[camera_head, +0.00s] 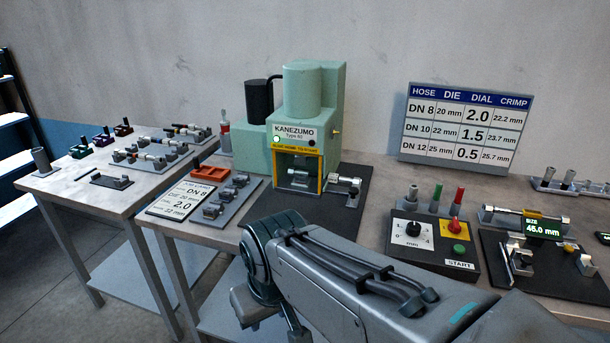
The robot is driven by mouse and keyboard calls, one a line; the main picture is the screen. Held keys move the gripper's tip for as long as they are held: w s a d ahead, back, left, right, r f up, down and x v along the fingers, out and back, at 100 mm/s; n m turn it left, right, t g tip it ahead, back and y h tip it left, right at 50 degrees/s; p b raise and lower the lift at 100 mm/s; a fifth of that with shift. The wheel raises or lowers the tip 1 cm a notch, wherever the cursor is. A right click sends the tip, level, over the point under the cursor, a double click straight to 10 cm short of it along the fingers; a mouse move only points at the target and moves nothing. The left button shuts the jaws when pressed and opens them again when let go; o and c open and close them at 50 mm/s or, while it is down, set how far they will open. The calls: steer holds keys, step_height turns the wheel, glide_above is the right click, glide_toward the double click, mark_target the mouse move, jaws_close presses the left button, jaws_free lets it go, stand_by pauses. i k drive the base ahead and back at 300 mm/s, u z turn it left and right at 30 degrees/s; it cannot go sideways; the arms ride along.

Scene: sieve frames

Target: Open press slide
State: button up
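The press (329,110) is a pale green machine labelled KANEZUMO, standing at the back of the main table. Its front opening has a yellow frame (321,174) with a yellow label strip across the top. Metal parts show inside the opening, and a metal fitting (345,182) sticks out at its right. I cannot tell which part is the slide or whether it is open. My gripper's fingers do not show.
A chart board (461,128) stands at the back right. A control box (435,244) with dial, red knob and START label sits right of the press. A gauge reading 46.0 mm (541,228) is further right. A die rack (225,199) and a card (181,199) lie left. A side table (62,182) holds small parts.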

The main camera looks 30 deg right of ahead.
mark_target(315, 186)
steer(key=z, duration=0.15)
steer(key=i, duration=0.65)
steer(key=z, duration=0.8)
steer(key=i, duration=0.35)
steer(key=z, duration=0.25)
